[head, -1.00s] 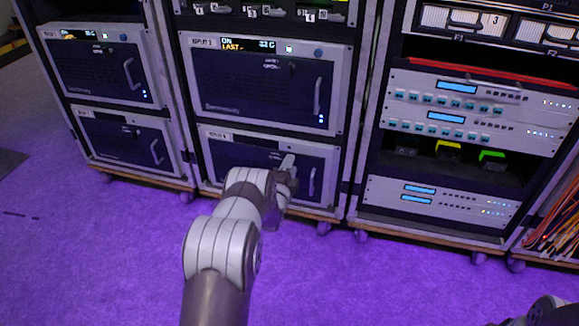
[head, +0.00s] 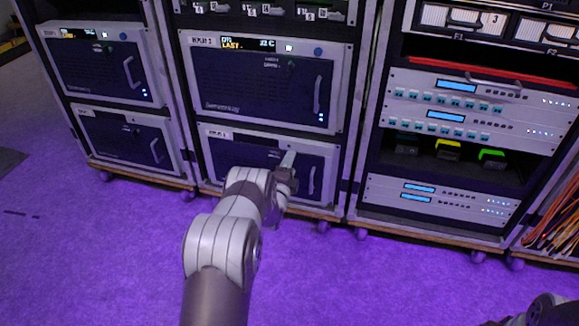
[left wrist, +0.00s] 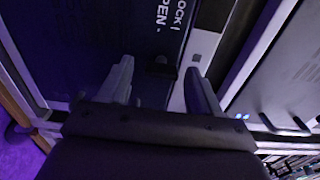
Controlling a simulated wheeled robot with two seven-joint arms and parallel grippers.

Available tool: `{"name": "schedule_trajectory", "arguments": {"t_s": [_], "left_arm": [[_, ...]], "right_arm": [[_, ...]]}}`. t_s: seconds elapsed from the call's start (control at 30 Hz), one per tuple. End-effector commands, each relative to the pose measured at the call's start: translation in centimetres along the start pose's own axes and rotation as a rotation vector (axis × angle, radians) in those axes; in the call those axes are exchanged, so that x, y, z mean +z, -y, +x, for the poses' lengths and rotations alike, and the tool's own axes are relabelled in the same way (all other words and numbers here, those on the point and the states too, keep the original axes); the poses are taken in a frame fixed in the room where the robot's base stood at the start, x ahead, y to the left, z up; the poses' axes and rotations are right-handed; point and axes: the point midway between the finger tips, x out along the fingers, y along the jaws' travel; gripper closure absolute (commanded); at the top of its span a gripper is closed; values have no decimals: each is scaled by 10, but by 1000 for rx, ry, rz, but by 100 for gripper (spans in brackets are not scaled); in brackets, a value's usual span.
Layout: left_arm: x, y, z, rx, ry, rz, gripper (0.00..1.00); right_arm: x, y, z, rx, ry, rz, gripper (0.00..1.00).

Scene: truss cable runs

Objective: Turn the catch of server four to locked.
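The lower server in the middle rack (head: 318,152), which I take as server four though its label is too small to read surely, has a dark front panel with a handle at its right. My left gripper (head: 288,160) is at the upper part of this panel and partly hides it. In the left wrist view, my left gripper (left wrist: 158,74) is open, one finger on each side of a small dark catch (left wrist: 162,68). I cannot tell whether the fingers touch it. Lettering beside it reads LOCK and OPEN; its exact setting is unclear.
Another server (head: 262,85) sits directly above, with a display and handle. The left rack (head: 105,65) holds two similar servers. The right rack (head: 470,110) holds panels with cables and lit displays. The purple floor (head: 110,260) in front is clear.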

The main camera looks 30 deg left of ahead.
Motion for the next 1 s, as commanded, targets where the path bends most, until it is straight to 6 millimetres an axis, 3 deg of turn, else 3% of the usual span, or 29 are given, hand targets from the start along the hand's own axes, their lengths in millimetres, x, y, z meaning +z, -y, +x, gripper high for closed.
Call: {"name": "schedule_trajectory", "arguments": {"t_s": [0.33, 0.7, 0.83, 1.0], "left_arm": [[0, 3, -7, 2, 1, -1, 36], [0, 6, -99, 3, 1, -1, 36], [0, 3, -119, 2, 1, -1, 36], [0, 0, -128, 0, 0, -1, 36]], "right_arm": [[-1, 0, -8, 0, 0, 0, 100], [-8, 0, -62, 0, 0, 0, 100], [-8, 0, -68, 0, 0, 0, 100], [-8, 0, -69, 0, 0, 0, 100]]}}
